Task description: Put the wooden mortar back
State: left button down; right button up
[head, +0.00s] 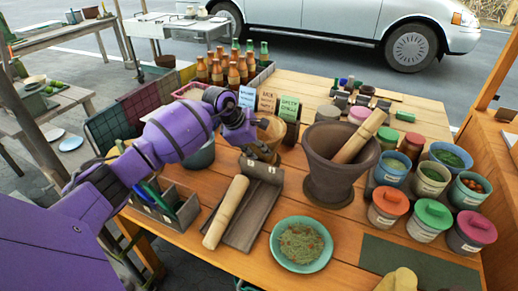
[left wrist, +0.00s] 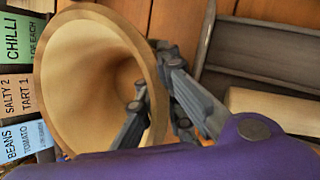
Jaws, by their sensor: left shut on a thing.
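The wooden mortar (head: 270,138) is a tan, deep cup near the middle of the table, behind the dark tray. In the left wrist view the wooden mortar (left wrist: 85,75) shows its wide open mouth and empty inside. My left gripper (head: 250,132) is shut on its wall, with one finger inside the rim and the other outside, as the left wrist view shows (left wrist: 160,105). My gripper hides part of the mortar in the head view. I cannot tell whether its base touches the table. My right gripper is not in view.
A dark clay mortar (head: 325,185) with a pestle (head: 360,137) stands to the right. A green bowl of shreds (head: 300,265) is in front. Label cards (head: 267,101) and bottles (head: 233,75) stand behind. Lidded pots (head: 388,207) crowd the right.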

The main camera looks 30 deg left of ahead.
pick_arm(q)
jog(key=c, duration=1.9)
grip_release()
jog(key=shift+s+a+r, duration=0.1)
jog(key=shift+r, duration=0.3)
jog(key=v, duration=1.1)
jog(key=shift+s+r, duration=0.15)
jog(key=shift+r, duration=0.05)
